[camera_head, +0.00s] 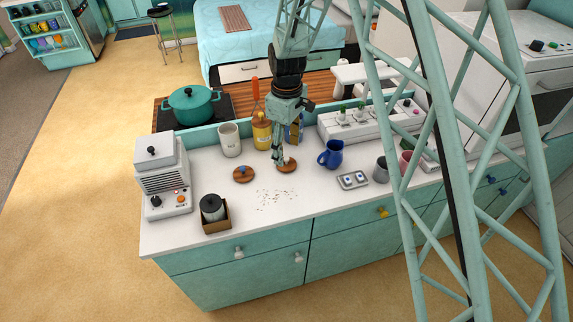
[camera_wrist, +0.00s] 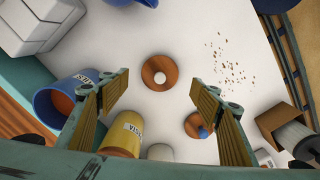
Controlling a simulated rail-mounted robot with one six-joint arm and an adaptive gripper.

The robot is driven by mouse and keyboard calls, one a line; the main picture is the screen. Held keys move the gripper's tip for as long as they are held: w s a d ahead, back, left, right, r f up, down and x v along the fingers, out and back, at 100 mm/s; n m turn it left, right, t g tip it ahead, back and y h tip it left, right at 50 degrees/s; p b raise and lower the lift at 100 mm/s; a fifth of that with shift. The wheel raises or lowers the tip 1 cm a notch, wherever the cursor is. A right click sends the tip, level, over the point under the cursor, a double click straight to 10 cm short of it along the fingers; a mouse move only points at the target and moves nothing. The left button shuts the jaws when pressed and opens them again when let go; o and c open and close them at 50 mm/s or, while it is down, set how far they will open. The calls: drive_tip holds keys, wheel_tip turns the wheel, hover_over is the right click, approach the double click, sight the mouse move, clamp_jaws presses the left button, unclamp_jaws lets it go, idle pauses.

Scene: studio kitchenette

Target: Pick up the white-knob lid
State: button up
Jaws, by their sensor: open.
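The white-knob lid (camera_head: 289,168) is a round brown wooden disc lying flat on the white counter. In the wrist view the lid (camera_wrist: 160,83) shows whole, its pale round knob facing up near the middle of the picture. My gripper (camera_head: 281,159) points down above it in the head view and partly covers it. In the wrist view my gripper (camera_wrist: 159,88) has its two fingers wide apart, with the lid seen in the gap and nothing held. The remaining height cannot be told exactly.
A similar lid with a blue knob (camera_head: 243,174) lies to the left. A yellow canister (camera_head: 262,136) and a blue canister (camera_wrist: 65,95) stand close by. A blue pitcher (camera_head: 331,154) is to the right. Crumbs (camera_head: 276,197) lie on the open counter in front.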

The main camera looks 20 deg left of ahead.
sight(287, 158)
drive_tip(key=shift+f, duration=2.55)
drive_tip(key=shift+c, duration=0.5)
drive_tip(key=c, duration=0.8)
